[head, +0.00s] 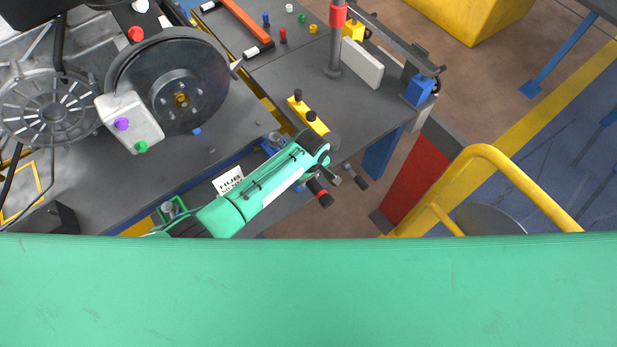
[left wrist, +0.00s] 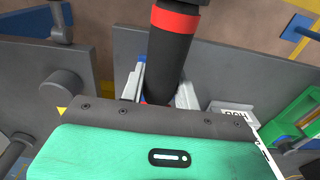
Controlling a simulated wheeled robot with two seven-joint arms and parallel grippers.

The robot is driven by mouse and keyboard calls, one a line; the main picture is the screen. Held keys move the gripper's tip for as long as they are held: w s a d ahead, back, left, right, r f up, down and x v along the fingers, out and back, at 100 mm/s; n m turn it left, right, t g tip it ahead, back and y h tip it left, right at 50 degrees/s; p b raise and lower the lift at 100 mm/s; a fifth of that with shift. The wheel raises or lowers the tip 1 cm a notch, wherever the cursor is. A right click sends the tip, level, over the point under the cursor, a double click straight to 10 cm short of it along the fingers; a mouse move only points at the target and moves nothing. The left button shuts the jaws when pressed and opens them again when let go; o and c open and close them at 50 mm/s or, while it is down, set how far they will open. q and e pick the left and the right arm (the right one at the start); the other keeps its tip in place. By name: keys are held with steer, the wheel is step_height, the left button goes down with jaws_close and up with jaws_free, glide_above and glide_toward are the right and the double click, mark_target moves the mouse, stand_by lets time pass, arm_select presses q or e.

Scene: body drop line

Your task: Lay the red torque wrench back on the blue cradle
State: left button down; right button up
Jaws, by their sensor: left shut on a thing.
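My left gripper (head: 333,178) is at the near edge of the grey bench, beyond its green and black wrist. It is shut on a black cylindrical handle with a red band (head: 319,192), seemingly the torque wrench. In the left wrist view the handle (left wrist: 172,55) rises from behind the gripper housing, its red band near the top. Its far end and the grip point are hidden. A blue block (head: 418,91), possibly the blue cradle, stands at the bench's right end, apart from the gripper, under a dark grey bar. My right gripper is not in view.
A post with a red collar (head: 336,40) and a white block (head: 362,63) stand near the blue block. A yellow block with black knobs (head: 307,113) lies behind the gripper. An engine assembly (head: 168,80) fills the left. A yellow rail (head: 530,185) is at right.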

arm_select(q)
steer(key=shift+f+b, duration=0.65)
steer(key=shift+f, duration=0.55)
steer(key=c, duration=0.9)
jaws_free()
steer(key=shift+c, duration=0.2)
step_height(320, 180, up, 4)
steer(key=p, duration=0.5)
steer(key=shift+r, duration=0.95)
